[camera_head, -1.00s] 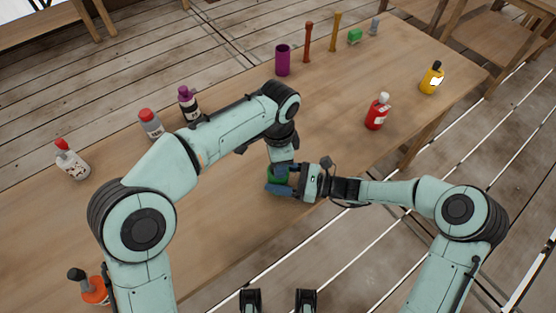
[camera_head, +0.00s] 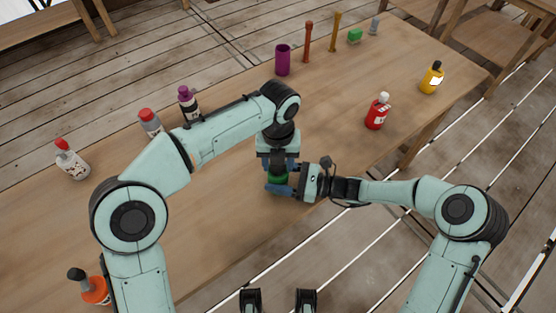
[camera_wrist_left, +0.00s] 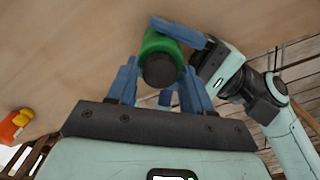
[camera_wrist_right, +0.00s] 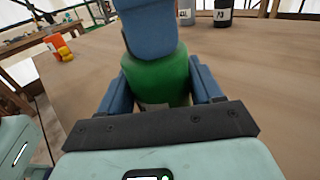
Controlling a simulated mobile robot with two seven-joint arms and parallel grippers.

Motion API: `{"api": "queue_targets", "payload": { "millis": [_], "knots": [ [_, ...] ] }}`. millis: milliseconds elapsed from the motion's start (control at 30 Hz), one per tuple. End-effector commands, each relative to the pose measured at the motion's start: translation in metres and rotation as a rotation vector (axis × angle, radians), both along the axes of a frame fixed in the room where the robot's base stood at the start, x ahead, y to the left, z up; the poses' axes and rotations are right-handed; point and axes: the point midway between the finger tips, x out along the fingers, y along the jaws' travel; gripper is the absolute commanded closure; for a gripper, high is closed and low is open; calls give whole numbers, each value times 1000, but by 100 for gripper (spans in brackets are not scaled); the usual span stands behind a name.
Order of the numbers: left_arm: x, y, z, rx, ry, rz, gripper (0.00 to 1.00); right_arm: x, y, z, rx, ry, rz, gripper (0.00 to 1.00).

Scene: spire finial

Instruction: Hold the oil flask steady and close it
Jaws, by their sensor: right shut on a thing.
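The green oil flask (camera_head: 278,180) stands upright near the table's front edge. Its round dark cap (camera_wrist_left: 159,70) sits at its top in the left wrist view. My right gripper (camera_head: 281,183) is shut around the flask body from the right; the green body shows between its fingers in the right wrist view (camera_wrist_right: 155,80). My left gripper (camera_wrist_left: 158,80) points down from above, its blue fingers spread on either side of the cap with gaps showing. In the right wrist view a blue left finger hides the cap, so I cannot tell whether the cap is fully seated.
A red bottle (camera_head: 377,112) and a yellow bottle (camera_head: 432,78) stand to the right. A purple cup (camera_head: 283,60) stands farther back. Several bottles, including a white one (camera_head: 72,160), stand at left. An orange bottle (camera_head: 95,289) is at lower left. Table around the flask is clear.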

Motion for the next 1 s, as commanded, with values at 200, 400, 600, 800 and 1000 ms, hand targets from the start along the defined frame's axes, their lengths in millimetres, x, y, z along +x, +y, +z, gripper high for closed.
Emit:
{"api": "queue_targets", "payload": {
  "millis": [200,400,600,800,1000],
  "knots": [
    [0,0,0,0,0,2,35,0,0,0,-1,1,-1,100],
    [0,-1,8,-1,-1,2,35,0,0,0,-1,0,0,100],
    [0,-1,35,-2,-1,2,35,0,0,0,-1,0,0,100],
    [0,0,45,0,1,2,35,0,0,0,-1,0,0,100],
    [0,0,45,0,1,2,39,0,0,0,-1,0,0,100]
  ]
}}
